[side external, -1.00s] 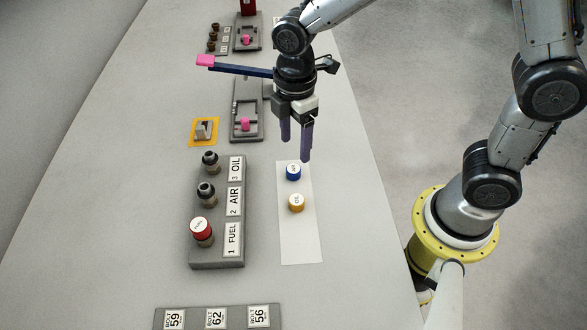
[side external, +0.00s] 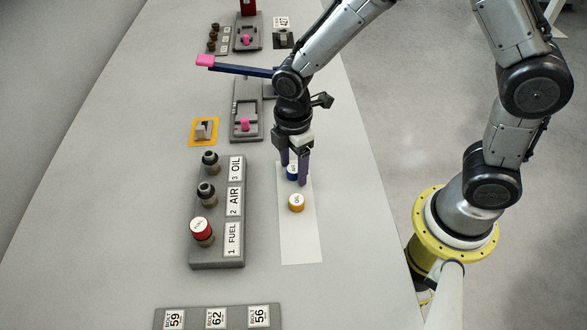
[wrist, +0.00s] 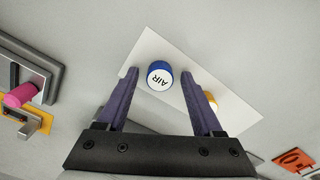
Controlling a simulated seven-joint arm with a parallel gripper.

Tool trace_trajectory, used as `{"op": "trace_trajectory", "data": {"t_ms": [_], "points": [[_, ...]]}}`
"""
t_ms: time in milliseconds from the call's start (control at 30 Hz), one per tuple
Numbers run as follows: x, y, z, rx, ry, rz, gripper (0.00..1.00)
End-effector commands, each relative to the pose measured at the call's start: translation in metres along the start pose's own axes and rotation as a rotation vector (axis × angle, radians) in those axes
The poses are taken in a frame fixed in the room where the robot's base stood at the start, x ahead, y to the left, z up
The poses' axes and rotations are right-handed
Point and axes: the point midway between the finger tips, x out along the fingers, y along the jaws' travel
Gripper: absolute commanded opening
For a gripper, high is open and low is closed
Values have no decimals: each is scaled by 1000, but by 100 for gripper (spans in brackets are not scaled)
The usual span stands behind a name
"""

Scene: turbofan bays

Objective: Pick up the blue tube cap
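The blue tube cap (side external: 292,172) stands on a white mat (side external: 300,240) in the side view, partly hidden by my fingers. In the wrist view the blue cap (wrist: 160,76) shows a white top marked AIR and lies between the fingertips. My gripper (side external: 294,176) points down over it with its two fingers (wrist: 159,75) apart, one on each side of the cap. The fingers look open, with a gap to the cap on both sides. A yellow cap (side external: 296,203) stands on the mat just nearer the camera, partly hidden by a finger in the wrist view.
Left of the mat is a grey block (side external: 217,258) labelled OIL, AIR and FUEL, with tubes; a red cap (side external: 201,229) sits on the FUEL tube. Grey fixtures with pink handles (side external: 245,124) stand behind. The near mat is clear.

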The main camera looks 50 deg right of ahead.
Motion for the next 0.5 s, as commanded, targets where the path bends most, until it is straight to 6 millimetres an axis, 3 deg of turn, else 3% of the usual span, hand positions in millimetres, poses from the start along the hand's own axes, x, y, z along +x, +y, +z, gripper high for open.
{"op": "trace_trajectory", "data": {"t_ms": [33,333,500], "points": [[0,0,0,0,0,0,57],[0,0,0,0,0,0,3],[0,0,0,0,0,0,0]]}}
